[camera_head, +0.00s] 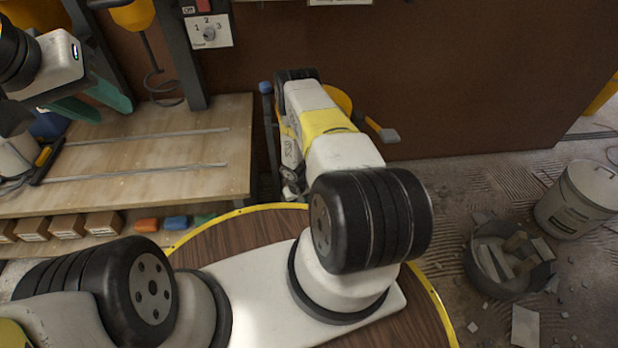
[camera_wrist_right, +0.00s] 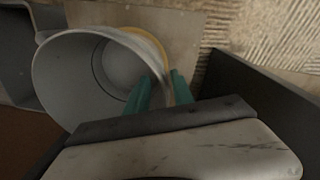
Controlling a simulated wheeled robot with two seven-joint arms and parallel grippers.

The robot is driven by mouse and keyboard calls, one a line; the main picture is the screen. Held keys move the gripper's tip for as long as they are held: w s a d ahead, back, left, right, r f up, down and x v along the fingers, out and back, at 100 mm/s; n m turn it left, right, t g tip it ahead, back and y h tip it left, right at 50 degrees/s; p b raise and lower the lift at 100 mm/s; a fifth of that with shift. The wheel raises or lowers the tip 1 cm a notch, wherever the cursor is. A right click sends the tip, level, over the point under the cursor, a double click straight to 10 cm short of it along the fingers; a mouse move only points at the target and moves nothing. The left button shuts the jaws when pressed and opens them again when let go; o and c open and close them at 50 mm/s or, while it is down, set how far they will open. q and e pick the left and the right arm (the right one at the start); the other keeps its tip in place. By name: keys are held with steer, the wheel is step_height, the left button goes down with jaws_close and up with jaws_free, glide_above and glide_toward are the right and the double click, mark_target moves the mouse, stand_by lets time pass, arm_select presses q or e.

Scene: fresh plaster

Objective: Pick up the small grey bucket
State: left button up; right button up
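The small grey bucket (camera_wrist_right: 62,82) fills the left of the right wrist view; its mouth faces the camera and it looks empty. My right gripper (camera_wrist_right: 161,82) has its teal fingers close together on either side of the bucket's rim, one inside and one outside, with the wall between them. In the head view my right arm hides this bucket and the right gripper. My left gripper (camera_head: 88,102) is at the upper left of the head view, above the wooden bench, with its teal fingers apart and nothing between them.
A wooden bench (camera_head: 200,150) stands at the left with rails and small boxes under it. A dark tub of rubble (camera_head: 490,282) and a pale bucket (camera_head: 568,212) stand on the floor at the right, among scattered debris. A brown wall (camera_head: 450,80) closes the back.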

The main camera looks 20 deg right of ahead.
steer(key=f, duration=0.4)
steer(key=shift+d+f, duration=0.2)
steer(key=shift+f, duration=0.05)
steer(key=shift+c, duration=0.4)
jaws_close()
stand_by(0.8)
